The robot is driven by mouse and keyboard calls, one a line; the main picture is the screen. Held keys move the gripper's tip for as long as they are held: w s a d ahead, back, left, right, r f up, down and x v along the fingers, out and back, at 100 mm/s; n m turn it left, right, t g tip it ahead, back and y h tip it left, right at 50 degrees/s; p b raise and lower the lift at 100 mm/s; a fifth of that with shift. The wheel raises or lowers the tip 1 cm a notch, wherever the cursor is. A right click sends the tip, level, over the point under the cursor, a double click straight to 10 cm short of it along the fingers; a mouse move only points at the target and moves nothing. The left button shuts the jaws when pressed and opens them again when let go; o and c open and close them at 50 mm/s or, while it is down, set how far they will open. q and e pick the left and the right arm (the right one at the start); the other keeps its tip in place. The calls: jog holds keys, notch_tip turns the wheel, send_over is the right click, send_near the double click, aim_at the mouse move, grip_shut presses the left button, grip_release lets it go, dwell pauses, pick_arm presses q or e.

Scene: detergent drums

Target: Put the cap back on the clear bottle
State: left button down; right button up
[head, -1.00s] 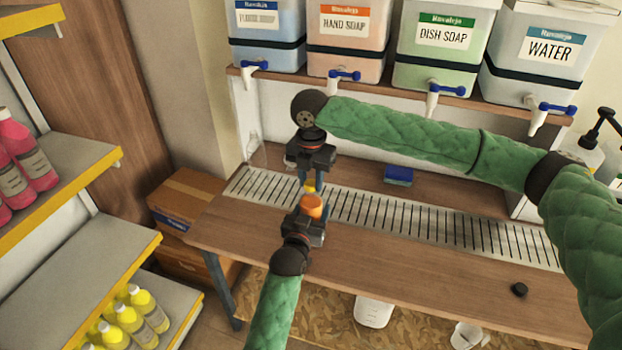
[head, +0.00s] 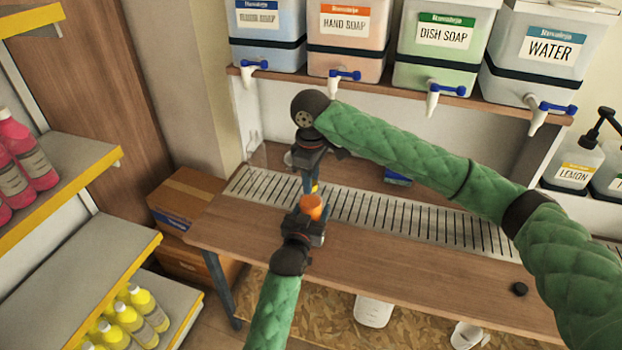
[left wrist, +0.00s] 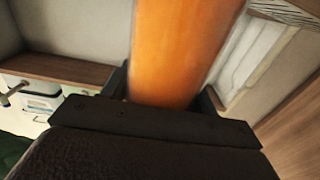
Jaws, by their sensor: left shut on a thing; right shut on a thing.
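My left gripper (head: 311,222) comes up from below and is shut on an orange bottle (head: 312,205). Its orange, cylinder-like body fills the upper middle of the left wrist view (left wrist: 180,50), between the jaws; its top is out of that view. My right gripper (head: 312,186) points down just above the bottle and is shut on a small yellow piece (head: 315,188), which looks like the cap. The yellow piece is mostly hidden by the fingers. It sits right over the bottle top; I cannot tell whether they touch.
A slotted drain strip (head: 400,217) runs along the wooden bench (head: 400,265). A black disc (head: 519,289) lies at its right front. Dispensers with taps, such as the water drum (head: 545,60), stand on the shelf above. A blue sponge (head: 398,179) is partly behind my right arm.

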jog(key=m, duration=1)
jog(key=shift+w+m, duration=0.1)
jog(key=shift+m, duration=0.2)
jog(key=o, duration=1.1)
jog(key=shift+r, duration=2.25)
jog(key=shift+r, duration=0.1)
jog(key=shift+c, duration=0.3)
